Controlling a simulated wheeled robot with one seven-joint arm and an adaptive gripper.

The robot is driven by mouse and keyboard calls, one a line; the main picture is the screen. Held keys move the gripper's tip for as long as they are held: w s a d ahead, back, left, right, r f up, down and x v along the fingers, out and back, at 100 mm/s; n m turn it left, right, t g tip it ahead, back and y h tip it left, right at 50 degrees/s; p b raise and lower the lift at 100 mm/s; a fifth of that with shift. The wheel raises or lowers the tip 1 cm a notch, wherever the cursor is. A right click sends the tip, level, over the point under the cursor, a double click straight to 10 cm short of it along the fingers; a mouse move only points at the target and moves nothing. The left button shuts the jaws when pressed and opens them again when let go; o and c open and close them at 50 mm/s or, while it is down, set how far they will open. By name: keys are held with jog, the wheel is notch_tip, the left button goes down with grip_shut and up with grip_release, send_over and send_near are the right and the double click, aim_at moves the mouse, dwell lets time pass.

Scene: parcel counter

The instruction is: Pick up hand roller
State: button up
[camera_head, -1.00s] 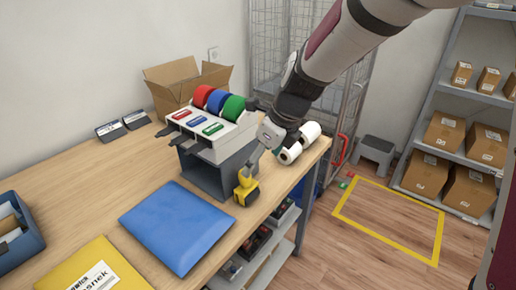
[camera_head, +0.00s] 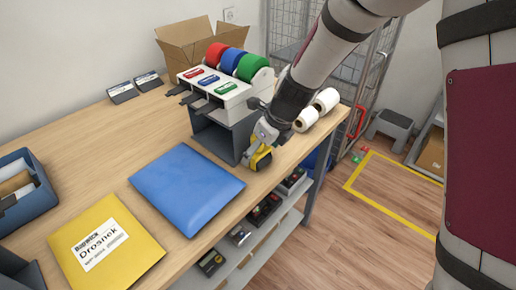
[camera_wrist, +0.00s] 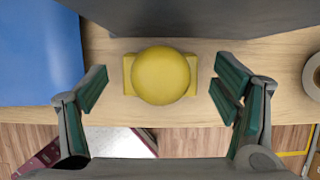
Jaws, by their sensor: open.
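The hand roller, seen as a yellow tool (camera_head: 259,159), stands near the front edge of the wooden counter, by the grey dispenser stand. In the wrist view its round yellow top (camera_wrist: 161,75) is seen from above, with a yellow block showing on both sides. My gripper (camera_wrist: 163,88) is open, with one green-padded finger to the left of the roller and one to the right. Gaps show on both sides in the wrist view. In the head view my gripper (camera_head: 265,140) hides the roller's upper part.
A blue padded envelope (camera_head: 187,190) lies left of the roller. The dispenser stand (camera_head: 218,137) is close behind it, and white rolls (camera_head: 307,120) stand to the right. The counter's front edge is close, with a lower shelf (camera_head: 262,238) below.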

jog(key=shift+x, duration=1)
jog(key=c, duration=1.3)
jog(key=shift+r, duration=0.1)
jog(key=shift+c, duration=0.2)
